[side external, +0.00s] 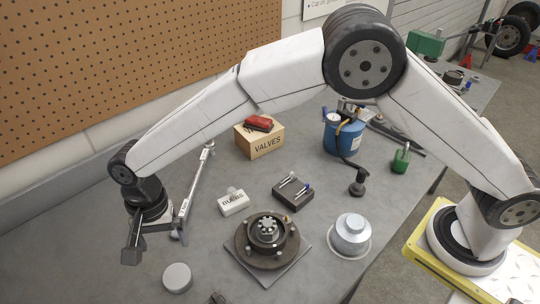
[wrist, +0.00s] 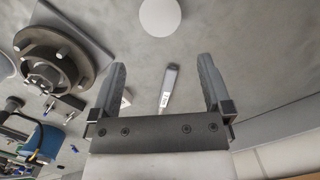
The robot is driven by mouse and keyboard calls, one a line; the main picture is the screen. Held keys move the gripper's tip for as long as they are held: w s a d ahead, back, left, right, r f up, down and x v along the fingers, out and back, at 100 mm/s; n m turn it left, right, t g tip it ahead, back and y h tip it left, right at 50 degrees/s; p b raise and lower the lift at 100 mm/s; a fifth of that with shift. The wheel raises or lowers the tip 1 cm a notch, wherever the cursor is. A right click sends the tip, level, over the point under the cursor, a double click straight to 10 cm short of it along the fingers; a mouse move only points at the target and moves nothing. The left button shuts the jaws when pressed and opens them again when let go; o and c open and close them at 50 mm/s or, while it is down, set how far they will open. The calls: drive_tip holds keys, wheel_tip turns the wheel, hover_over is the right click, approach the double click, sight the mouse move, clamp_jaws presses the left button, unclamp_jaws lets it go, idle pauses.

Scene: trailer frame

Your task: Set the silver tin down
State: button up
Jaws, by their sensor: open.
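A flat, round, silver-grey tin (side external: 177,278) sits on the grey workbench near the front edge of the side view. It also shows as a pale disc (wrist: 160,17) at the top of the wrist view, beyond my fingertips. My gripper (side external: 153,246) hangs low over the left part of the bench, left of and behind the tin. In the wrist view its two fingers (wrist: 160,75) are spread wide with nothing between them touching either finger. The tin stands apart from the gripper.
A wheel hub (side external: 267,240) on a square plate stands right of the tin, with a silver domed cap (side external: 350,235) further right. A long metal tool (side external: 196,182) lies just behind the gripper. A white BUSHES box (side external: 233,203), dark block (side external: 293,194) and VALVES box (side external: 260,142) stand behind.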

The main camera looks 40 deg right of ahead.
drive_tip(key=shift+d, duration=0.1)
idle(0.4)
drive_tip(key=d+r+n+t, duration=0.2)
drive_tip(key=d+r+n, duration=0.15)
drive_tip(key=d, duration=1.75)
drive_tip(key=s+d+n+t, duration=0.1)
drive_tip(key=s+d+n, duration=0.2)
drive_tip(key=s+d, duration=0.9)
drive_tip(key=d, duration=0.4)
drive_tip(key=shift+r+t+h, duration=0.35)
drive_tip(key=shift+t+h, duration=0.05)
